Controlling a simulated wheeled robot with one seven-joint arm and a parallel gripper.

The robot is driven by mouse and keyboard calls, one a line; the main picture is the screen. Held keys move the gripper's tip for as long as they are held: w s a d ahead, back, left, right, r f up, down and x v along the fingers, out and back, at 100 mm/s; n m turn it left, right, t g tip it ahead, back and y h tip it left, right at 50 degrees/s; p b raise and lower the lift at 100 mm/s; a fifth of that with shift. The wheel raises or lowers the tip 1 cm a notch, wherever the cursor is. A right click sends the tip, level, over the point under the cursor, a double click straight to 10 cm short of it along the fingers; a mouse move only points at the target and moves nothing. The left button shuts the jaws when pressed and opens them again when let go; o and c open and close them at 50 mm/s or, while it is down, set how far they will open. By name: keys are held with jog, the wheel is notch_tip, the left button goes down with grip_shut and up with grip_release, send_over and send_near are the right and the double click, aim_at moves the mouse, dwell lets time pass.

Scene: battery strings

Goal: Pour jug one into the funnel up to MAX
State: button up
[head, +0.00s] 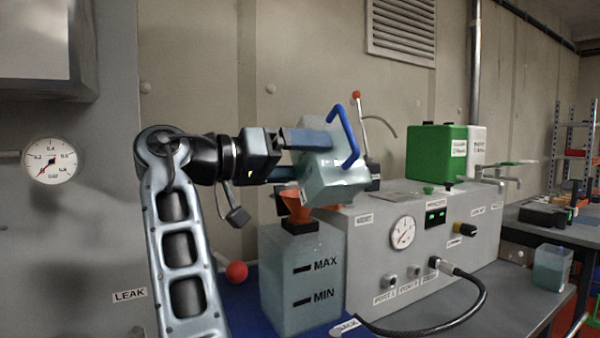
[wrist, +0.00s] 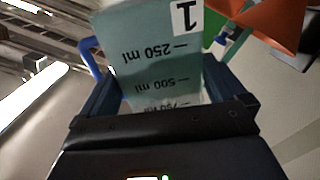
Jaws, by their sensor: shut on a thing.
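My gripper (head: 316,158) is shut on jug one (head: 335,183), a translucent pale-teal jug with a blue handle. The jug is strongly tilted just above the orange funnel (head: 295,207); a stream cannot be made out. In the wrist view the jug (wrist: 150,50) shows its label "1" and ml marks upside down between the blue fingers, with the funnel (wrist: 272,22) at top right. The funnel stands in the black neck of a translucent tank (head: 285,265) with MAX and MIN marks. The liquid level in the tank is hard to tell.
A grey machine box (head: 425,245) with a gauge and cable stands right of the tank. A green-and-white container (head: 437,152) is on top behind. Another jug (head: 551,268) stands on the bench at right. A red ball knob (head: 237,271) is left of the tank.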

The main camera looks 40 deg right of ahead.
jog(key=shift+r+n+p, duration=1.05)
jog(key=shift+n+p, duration=0.25)
jog(key=shift+p, duration=1.1)
dwell(0.8)
jog(key=shift+r, duration=0.1)
dwell(1.3)
jog(key=shift+r+n, duration=0.4)
jog(key=shift+n, duration=0.2)
jog(key=shift+r, duration=0.1)
dwell(1.1)
jog(key=shift+w+d+r+n+y, duration=0.1)
jog(key=shift+w+r+n+y, duration=0.15)
jog(key=shift+r+n, duration=0.35)
